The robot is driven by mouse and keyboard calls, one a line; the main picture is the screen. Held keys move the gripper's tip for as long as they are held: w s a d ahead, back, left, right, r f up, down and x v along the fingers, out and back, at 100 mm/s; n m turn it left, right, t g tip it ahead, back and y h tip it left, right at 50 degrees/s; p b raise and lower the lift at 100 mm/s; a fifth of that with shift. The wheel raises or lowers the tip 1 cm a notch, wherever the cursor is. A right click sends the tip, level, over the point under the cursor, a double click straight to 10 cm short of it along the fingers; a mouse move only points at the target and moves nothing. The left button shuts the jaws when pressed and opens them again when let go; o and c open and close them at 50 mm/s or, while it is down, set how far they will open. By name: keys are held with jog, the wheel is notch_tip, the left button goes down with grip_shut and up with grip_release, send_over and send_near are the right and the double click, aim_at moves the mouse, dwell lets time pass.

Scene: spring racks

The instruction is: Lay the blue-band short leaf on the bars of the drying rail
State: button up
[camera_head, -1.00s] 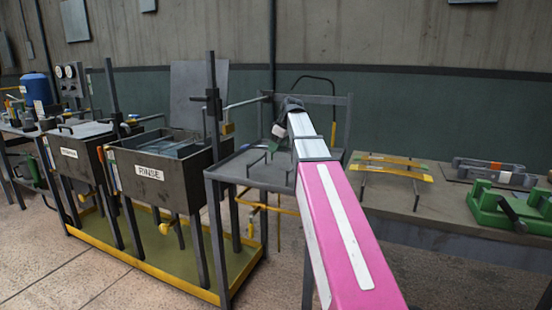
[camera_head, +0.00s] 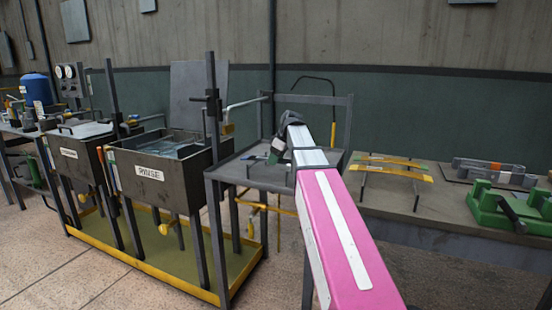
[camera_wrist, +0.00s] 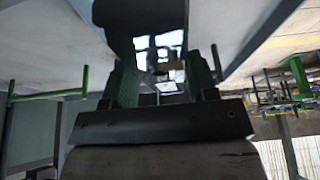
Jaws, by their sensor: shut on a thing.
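My gripper (camera_wrist: 163,78) shows its two green fingers in the wrist view. It is shut on a dark piece (camera_wrist: 140,18), which I take for the blue-band short leaf; no blue band shows. In the head view my gripper (camera_head: 277,150) is small, partly hidden by my arm, and over the grey table beside the rinse tank. A green bar with upright ends (camera_wrist: 45,96) stands at the left of the wrist view, apart from the fingers. It may be part of the drying rail, but I cannot tell.
The rinse tank (camera_head: 150,187) stands left of the grey table (camera_head: 228,172), with a dark post (camera_head: 212,130) between. On the right bench (camera_head: 440,212), yellow strips (camera_head: 395,171) rest across thin bars. A green fixture (camera_head: 510,212) stands farther right.

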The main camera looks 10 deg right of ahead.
jog(key=shift+f, duration=0.2)
jog(key=o, duration=1.2)
jog(key=v, duration=1.3)
jog(key=shift+a, duration=0.1)
